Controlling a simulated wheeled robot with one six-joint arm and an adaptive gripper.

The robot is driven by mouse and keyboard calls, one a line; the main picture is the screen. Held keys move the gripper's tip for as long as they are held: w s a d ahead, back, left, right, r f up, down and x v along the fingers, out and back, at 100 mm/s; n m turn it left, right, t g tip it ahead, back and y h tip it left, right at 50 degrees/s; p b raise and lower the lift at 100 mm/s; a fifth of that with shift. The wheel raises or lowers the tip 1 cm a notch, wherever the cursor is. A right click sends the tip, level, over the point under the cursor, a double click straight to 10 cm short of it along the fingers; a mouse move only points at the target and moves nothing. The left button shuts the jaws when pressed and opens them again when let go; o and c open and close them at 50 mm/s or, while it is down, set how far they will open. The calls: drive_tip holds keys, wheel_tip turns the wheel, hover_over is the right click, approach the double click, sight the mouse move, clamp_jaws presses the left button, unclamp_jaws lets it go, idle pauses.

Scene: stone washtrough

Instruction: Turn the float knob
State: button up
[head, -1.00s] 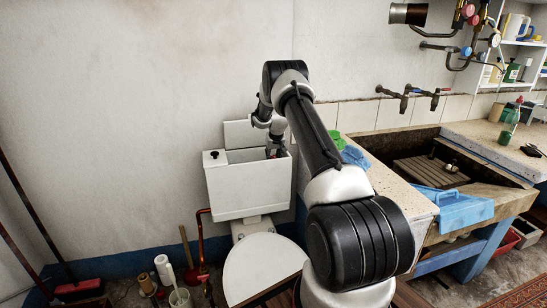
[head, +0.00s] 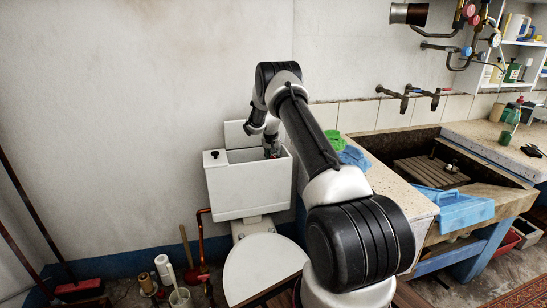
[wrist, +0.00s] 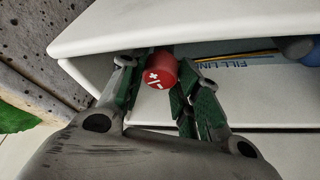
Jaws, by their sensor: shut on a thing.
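The float knob (wrist: 160,72) is a red cylinder with white plus and minus marks on its end, seen in the wrist view. My gripper (wrist: 158,90) is shut on it, with green-padded fingers on both sides. In the head view my gripper (head: 271,150) reaches down into the right end of the open white cistern (head: 248,192). The knob is too small and too covered there to make out clearly. A blue part (wrist: 297,48) shows at the right inside the cistern.
The cistern lid (head: 238,132) leans against the wall behind. A black button (head: 214,155) is at the cistern's left end. The stone counter (head: 395,185) with green and blue cloths (head: 352,156) stands close on the right.

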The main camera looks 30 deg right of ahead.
drive_tip(key=o, duration=1)
drive_tip(key=shift+r, duration=0.1)
drive_tip(key=v, duration=1.1)
drive_tip(key=shift+s+r, duration=0.2)
drive_tip(key=shift+r, duration=0.15)
drive_tip(key=shift+a, duration=0.15)
